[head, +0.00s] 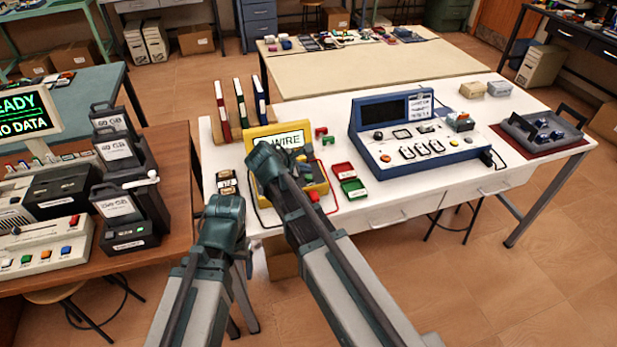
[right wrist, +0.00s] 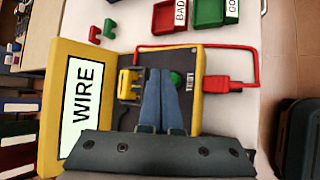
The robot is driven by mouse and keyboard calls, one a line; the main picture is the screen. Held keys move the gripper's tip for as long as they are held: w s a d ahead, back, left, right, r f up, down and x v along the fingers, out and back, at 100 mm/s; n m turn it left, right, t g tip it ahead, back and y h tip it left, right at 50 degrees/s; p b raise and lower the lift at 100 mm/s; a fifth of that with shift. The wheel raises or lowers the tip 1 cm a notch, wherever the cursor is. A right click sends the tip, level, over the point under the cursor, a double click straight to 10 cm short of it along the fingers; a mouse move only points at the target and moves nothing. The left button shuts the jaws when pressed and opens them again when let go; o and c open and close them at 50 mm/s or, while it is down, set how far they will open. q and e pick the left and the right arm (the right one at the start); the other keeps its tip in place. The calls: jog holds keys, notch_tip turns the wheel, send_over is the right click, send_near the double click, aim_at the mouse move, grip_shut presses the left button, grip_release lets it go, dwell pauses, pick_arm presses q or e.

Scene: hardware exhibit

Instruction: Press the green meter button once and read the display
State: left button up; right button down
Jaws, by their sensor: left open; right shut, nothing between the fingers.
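The yellow meter (head: 258,133) stands on the white table in the head view. Its screen reads WIRE (right wrist: 82,108) in the right wrist view. The green button (right wrist: 176,78) is on the meter's dark panel. My right gripper (right wrist: 161,72) is shut and empty over this panel, its blue fingertips just beside the button and partly covering it. I cannot tell whether they touch it. In the head view my right gripper (head: 264,160) hides much of the panel. My left gripper (head: 225,205) is open in front of the table's left edge, apart from the meter.
A red plug and lead (right wrist: 216,84) lie at the meter's side. Red BAD (right wrist: 168,17) and green GOOD (right wrist: 215,14) trays are close by. A blue instrument (head: 400,135) stands to the right. Books (head: 240,104) stand behind the meter.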

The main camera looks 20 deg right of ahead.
aim_at(305, 180)
jog(key=shift+f+b, duration=0.55)
jog(key=shift+f, duration=0.15)
dwell(0.6)
dwell(0.4)
jog(key=shift+r+p, duration=0.95)
notch_tip(305, 180, up, 5)
jog(key=p, duration=0.5)
dwell(0.4)
